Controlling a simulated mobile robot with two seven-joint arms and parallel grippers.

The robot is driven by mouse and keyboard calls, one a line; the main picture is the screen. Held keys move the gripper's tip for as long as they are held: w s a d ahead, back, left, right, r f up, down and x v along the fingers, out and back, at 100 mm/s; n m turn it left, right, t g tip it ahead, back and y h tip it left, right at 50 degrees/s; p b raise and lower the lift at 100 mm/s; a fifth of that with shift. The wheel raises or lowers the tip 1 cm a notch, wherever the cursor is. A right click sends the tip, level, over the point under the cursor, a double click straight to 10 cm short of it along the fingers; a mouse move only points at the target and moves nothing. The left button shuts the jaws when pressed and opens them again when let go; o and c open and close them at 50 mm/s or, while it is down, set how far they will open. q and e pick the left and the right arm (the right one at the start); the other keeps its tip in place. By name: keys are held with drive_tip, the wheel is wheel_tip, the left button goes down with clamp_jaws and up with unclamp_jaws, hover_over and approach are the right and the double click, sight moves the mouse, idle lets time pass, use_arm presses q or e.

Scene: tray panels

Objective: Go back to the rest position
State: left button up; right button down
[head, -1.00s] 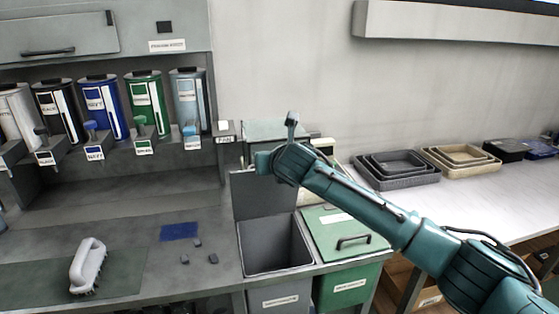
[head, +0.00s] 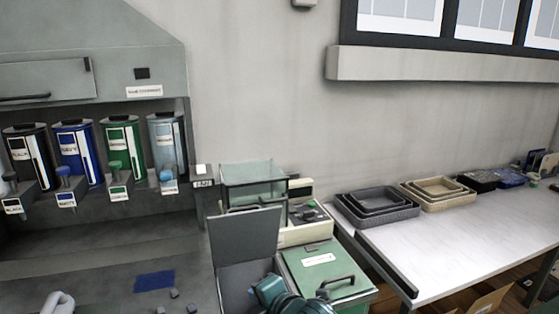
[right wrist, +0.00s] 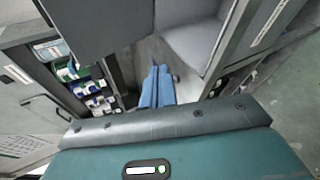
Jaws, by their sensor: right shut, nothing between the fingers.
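My right gripper shows in the right wrist view (right wrist: 160,80) as two blue fingers close together, with nothing between them. In the head view only a teal part of my right arm (head: 290,300) shows, low at the bottom edge. It appears in front of the grey bin's opening and the near left corner of the green-lidded bin (head: 345,262); its fingertips are not clear there. The grey bin's lid (head: 245,235) stands raised. My left gripper is in neither view.
A glass-sided box (head: 253,182) stands behind the bins. Grey trays (head: 385,213) and beige trays (head: 450,200) sit on the white table (head: 460,245). Dispensers line the left. A blue sheet (head: 154,281), small dark cubes and a pale handle (head: 60,302) lie on the counter.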

drive_tip(key=s+d+f+m+h, duration=0.2)
drive_tip(key=s+d+f+m, duration=0.7)
drive_tip(key=s+m, duration=0.2)
drive_tip(key=s+d+f+m+h, duration=0.2)
drive_tip(key=s+d+f+m, duration=0.6)
drive_tip(key=s+d+m, duration=0.2)
drive_tip(key=s+m, duration=0.2)
drive_tip(key=s, duration=0.1)
drive_tip(key=shift+d+f+m, duration=0.3)
drive_tip(key=shift+f, duration=0.05)
drive_tip(key=shift+a, duration=0.1)
